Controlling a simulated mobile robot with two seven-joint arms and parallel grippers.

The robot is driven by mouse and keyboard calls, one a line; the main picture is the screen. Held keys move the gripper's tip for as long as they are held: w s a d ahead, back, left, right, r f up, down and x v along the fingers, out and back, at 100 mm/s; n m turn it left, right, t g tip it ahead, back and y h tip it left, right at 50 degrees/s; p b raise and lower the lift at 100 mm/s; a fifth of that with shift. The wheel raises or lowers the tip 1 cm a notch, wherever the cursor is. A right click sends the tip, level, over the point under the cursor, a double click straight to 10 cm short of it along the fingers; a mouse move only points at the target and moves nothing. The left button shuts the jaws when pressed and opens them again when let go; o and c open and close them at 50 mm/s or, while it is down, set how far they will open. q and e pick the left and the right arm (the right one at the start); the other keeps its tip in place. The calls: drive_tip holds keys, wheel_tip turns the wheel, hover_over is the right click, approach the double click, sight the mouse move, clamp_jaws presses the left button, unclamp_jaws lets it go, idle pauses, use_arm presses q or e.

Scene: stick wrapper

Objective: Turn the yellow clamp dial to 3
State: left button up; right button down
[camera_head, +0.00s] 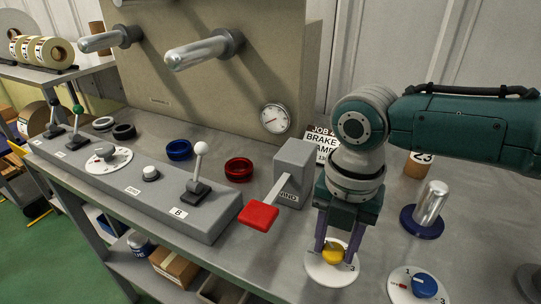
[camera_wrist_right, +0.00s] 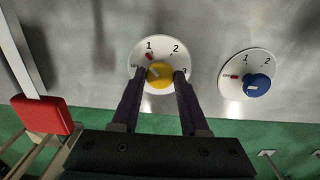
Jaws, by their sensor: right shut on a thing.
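The yellow clamp dial (camera_head: 333,257) sits on a round white plate marked 1, 2 and 3 at the table's front edge. My right gripper (camera_head: 335,251) reaches down over it, with one finger on each side of the yellow knob, shut on it. In the right wrist view the yellow dial (camera_wrist_right: 160,75) is between the two fingertips. Its white pointer line points up and left, toward the OFF and 1 side, away from the 3 at the right. A red mark on the plate lies near the 1. My left gripper is not in view.
A blue dial (camera_head: 424,285) on a similar plate is to the right, near a metal cylinder on a blue base (camera_head: 430,209). A grey box with a red paddle (camera_head: 258,215) stands close on the left. A lever panel (camera_head: 140,188) lies farther left.

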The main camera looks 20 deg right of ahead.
drive_tip(key=m+p, duration=0.1)
drive_tip(key=m, duration=0.1)
drive_tip(key=shift+r+m, duration=0.15)
drive_tip(key=shift+m, duration=0.25)
drive_tip(key=m+p, duration=0.1)
drive_tip(key=m, duration=0.2)
drive_tip(key=shift+m+p, duration=0.3)
drive_tip(key=m+p, duration=0.1)
drive_tip(key=m, duration=0.2)
drive_tip(key=shift+m, duration=0.3)
drive_tip(key=m+p, duration=0.1)
drive_tip(key=m, duration=0.2)
drive_tip(key=shift+m, duration=0.3)
drive_tip(key=m+p, duration=0.1)
drive_tip(key=m, duration=0.2)
drive_tip(key=shift+m, duration=0.3)
drive_tip(key=m, duration=0.3)
drive_tip(key=shift+m+p, duration=0.3)
drive_tip(key=shift+p, duration=0.05)
drive_tip(key=m, duration=0.4)
drive_tip(key=shift+m+p, duration=0.35)
drive_tip(key=shift+m, duration=0.85)
